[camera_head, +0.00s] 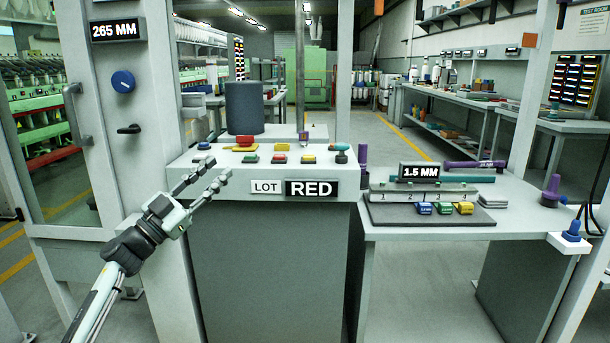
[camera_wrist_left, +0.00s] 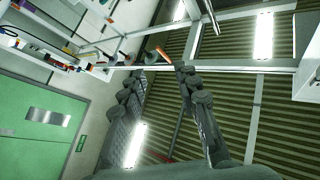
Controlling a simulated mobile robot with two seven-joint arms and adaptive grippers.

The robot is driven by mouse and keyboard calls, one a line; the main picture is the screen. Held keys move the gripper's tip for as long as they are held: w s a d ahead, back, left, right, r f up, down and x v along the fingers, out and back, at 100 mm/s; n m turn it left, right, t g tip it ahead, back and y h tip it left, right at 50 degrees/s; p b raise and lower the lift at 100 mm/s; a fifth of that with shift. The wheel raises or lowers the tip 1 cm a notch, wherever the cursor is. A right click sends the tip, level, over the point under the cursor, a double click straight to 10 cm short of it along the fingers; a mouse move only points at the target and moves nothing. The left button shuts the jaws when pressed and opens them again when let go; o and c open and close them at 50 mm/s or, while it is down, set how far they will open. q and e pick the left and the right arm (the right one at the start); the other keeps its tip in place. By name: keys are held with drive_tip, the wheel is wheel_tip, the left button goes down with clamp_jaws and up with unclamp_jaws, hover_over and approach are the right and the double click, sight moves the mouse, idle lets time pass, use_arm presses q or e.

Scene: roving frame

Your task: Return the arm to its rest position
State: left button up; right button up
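My left arm comes in from the lower left in the head view. Its gripper (camera_head: 220,166) is raised in front of the left part of the control console (camera_head: 230,182), with its two fingers apart and nothing between them. In the left wrist view, the gripper (camera_wrist_left: 160,76) also shows spread, empty fingers, with the ceiling and a green door behind them. I cannot tell whether the fingers touch the console. My right gripper is in neither view.
The console carries several coloured buttons and a dark cylinder (camera_head: 244,108). A side table (camera_head: 470,222) at right holds a grey block (camera_head: 420,190) and small coloured pieces. A grey cabinet post (camera_head: 125,100) with a handle (camera_head: 77,114) stands at left.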

use_arm(q)
drive_tip(key=w+a+f+n+t+y, duration=0.2)
drive_tip(key=w+a+f+n+y, duration=0.15)
drive_tip(key=a+n+y, duration=0.35)
drive_tip(key=w+a+f+n+t+y, duration=0.15)
drive_tip(key=w+a+n+y, duration=0.25)
drive_tip(key=a+y, duration=0.5)
drive_tip(key=s+a+f+n+g+y, duration=0.1)
drive_tip(key=s+a+f+g+y, duration=0.1)
drive_tip(key=f+g, duration=0.5)
drive_tip(key=s+a+f+g+y, duration=0.2)
drive_tip(key=a+f+g, duration=0.1)
drive_tip(key=f, duration=0.7)
drive_tip(key=s+d+f+g+h, duration=0.1)
drive_tip(key=s+d+f+g, duration=0.15)
drive_tip(key=s+f, duration=0.9)
drive_tip(key=s+d+f+g+h, duration=0.1)
drive_tip(key=s+d+f, duration=0.3)
drive_tip(key=s+f, duration=0.75)
drive_tip(key=s+d+f+g, duration=0.2)
drive_tip(key=s+d+f, duration=0.1)
drive_tip(key=s+f, duration=0.6)
drive_tip(key=s+d+f+g+h, duration=0.1)
drive_tip(key=s+d+f+g, duration=0.2)
drive_tip(key=s+f, duration=0.7)
drive_tip(key=s, duration=0.8)
drive_tip(key=shift+d+f+m, duration=0.2)
drive_tip(key=shift+f+m, duration=0.1)
drive_tip(key=shift+m, duration=0.1)
